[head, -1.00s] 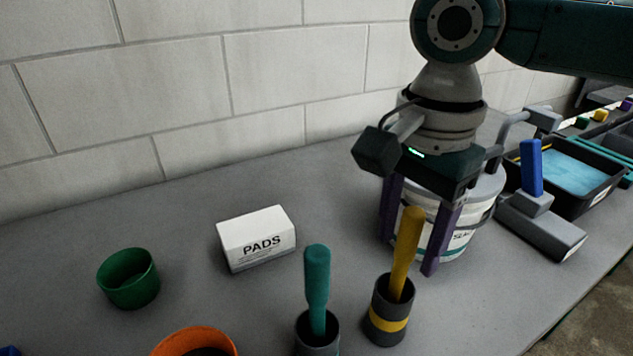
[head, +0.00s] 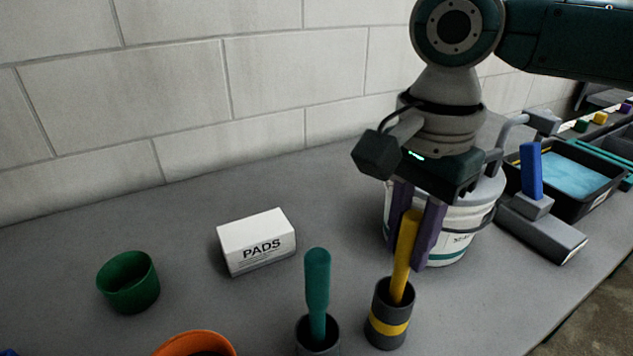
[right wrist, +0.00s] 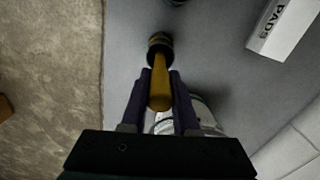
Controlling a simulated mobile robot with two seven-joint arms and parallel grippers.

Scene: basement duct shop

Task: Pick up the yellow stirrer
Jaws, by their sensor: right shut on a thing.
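The yellow stirrer (head: 405,256) stands tilted in a dark grey holder (head: 385,335) with a yellow band. My right gripper (head: 416,258) points down with its purple fingers either side of the stirrer's handle, shut on it. In the right wrist view the stirrer (right wrist: 160,92) lies between the two fingers (right wrist: 158,92), and its lower end is still in the holder (right wrist: 160,42). The part of the stirrer inside the holder is hidden. My left gripper is not in view.
A teal stirrer (head: 317,290) stands in another holder to the left. A white PADS box (head: 257,243), a green cup (head: 129,283) and an orange cup (head: 195,342) are further left. A white bucket (head: 462,225) stands close behind the gripper. A blue-handled tool (head: 540,225) and a black tray (head: 597,210) are right.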

